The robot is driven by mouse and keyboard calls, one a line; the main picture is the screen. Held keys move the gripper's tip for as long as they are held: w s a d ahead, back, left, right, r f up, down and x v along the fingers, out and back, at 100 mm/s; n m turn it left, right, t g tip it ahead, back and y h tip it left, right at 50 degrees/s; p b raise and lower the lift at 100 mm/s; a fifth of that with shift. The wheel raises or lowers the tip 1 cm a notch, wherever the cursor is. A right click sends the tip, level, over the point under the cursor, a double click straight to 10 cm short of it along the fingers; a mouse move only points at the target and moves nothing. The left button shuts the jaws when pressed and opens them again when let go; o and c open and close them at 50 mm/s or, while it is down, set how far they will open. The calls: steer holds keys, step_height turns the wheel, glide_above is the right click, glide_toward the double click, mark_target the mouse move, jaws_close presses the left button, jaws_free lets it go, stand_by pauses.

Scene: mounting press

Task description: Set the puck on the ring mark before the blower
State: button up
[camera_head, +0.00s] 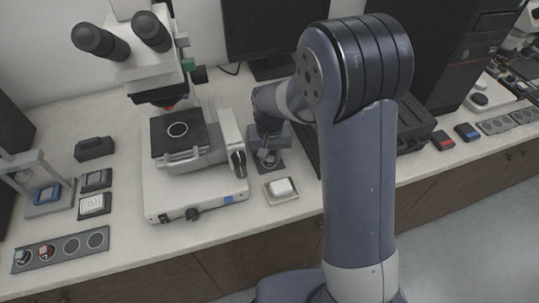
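My gripper (268,158) points down just right of the microscope, over a small dark grey plate (270,139). Its fingers are small and dark here, and I cannot tell whether they hold a puck. Two small pucks, one (22,255) and another (46,252), sit at the left of a grey strip (77,258) at the front left; two rings on its right are empty. A pale ring (178,129) shows on the black microscope stage. I cannot make out for sure which thing is the blower or which ring mark lies before it.
The white microscope (155,205) stands left of my gripper. A small tray with a white block (281,187) lies in front of it. A black box (94,148) and small dark cases (95,180) are at left. Another ringed strip (497,125) lies far right.

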mark_target(269, 159)
steer(key=o, duration=0.3)
step_height(269, 159, up, 12)
steer(key=shift+r, duration=0.2)
stand_by(0.4)
steer(key=shift+c, duration=0.4)
